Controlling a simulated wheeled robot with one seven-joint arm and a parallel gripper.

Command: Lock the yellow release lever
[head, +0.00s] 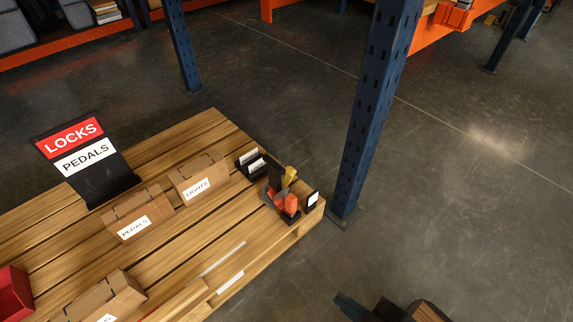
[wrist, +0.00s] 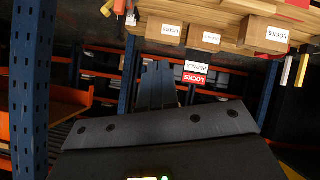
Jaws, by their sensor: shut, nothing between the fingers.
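The yellow release lever (head: 289,174) stands up on a small fixture with orange-red parts (head: 290,204) and a dark upright plate, at the right corner of the wooden pallet. In the wrist view, which is upside down, a yellow piece (wrist: 131,18) shows at the top edge, beside orange parts. The lever's exact angle is too small to tell. My gripper (head: 342,300) is at the bottom of the head view, in front of and right of the pallet, well apart from the lever. Its fingers (wrist: 158,85) are together and empty in the wrist view.
Cardboard boxes labelled LIGHTS (head: 197,177) and PEDALS (head: 138,212) sit on the pallet (head: 215,125), with a LOCKS/PEDALS sign (head: 85,160) behind. A small black holder (head: 252,161) stands beside the fixture. A blue rack post (head: 372,110) rises close right of the pallet corner. Floor right is clear.

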